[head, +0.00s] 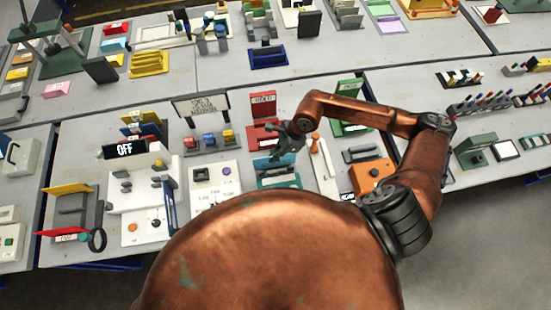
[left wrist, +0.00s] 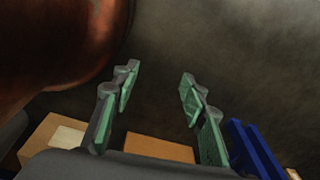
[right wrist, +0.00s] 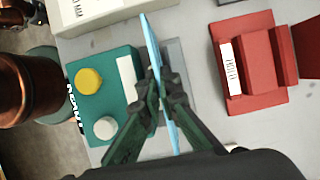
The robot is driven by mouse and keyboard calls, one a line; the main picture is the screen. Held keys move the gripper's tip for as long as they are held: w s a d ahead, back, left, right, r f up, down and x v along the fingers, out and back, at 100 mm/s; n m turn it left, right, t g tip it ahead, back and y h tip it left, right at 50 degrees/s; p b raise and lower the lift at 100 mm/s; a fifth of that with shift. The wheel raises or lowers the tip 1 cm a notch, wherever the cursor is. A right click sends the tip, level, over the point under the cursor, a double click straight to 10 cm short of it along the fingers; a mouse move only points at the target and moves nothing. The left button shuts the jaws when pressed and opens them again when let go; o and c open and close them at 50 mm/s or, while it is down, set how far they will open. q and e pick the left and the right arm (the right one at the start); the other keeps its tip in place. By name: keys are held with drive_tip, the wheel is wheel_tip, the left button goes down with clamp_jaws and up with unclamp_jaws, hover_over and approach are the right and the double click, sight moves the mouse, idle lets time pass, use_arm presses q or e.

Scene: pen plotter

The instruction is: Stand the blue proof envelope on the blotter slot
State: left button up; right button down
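The light blue proof envelope shows edge-on in the right wrist view (right wrist: 151,45) as a thin upright panel. My right gripper (right wrist: 164,85) is shut on it, one finger on each side. In the head view my right gripper (head: 281,150) is over a teal box, with the envelope (head: 270,163) at its fingers. A teal box with a yellow and a white knob (right wrist: 103,70) lies below left of the envelope. A grey flat patch (right wrist: 184,62) shows right beside the envelope; I cannot tell if it is the blotter slot. My left gripper (left wrist: 158,88) is open and empty.
A red stand (right wrist: 254,60) is to the right of the envelope, and a white box (right wrist: 95,12) is behind it. An orange box (head: 372,176) and a white panel (head: 215,185) flank the teal box in the head view. Several other stations fill the tables.

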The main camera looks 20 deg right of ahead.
drive_tip(key=shift+d+f, duration=0.2)
drive_tip(key=shift+f, duration=0.05)
wheel_tip(320, 180, down, 3)
drive_tip(key=shift+w+d+f+p, duration=0.1)
drive_tip(key=shift+d+p, duration=0.05)
drive_tip(key=shift+p, duration=0.3)
drive_tip(key=shift+f, duration=0.25)
drive_tip(key=c, duration=2.2)
unclamp_jaws()
use_arm(q)
drive_tip(key=shift+s+r, duration=0.25)
drive_tip(key=shift+s, duration=0.3)
use_arm(e)
drive_tip(key=shift+o, duration=0.2)
drive_tip(key=shift+r, duration=0.1)
drive_tip(key=shift+r, duration=0.2)
use_arm(q)
drive_tip(key=shift+f+b, duration=0.6)
drive_tip(key=shift+b, duration=0.15)
use_arm(e)
drive_tip(key=v, duration=1.1)
drive_tip(key=shift+r, duration=0.35)
drive_tip(key=shift+d, duration=0.15)
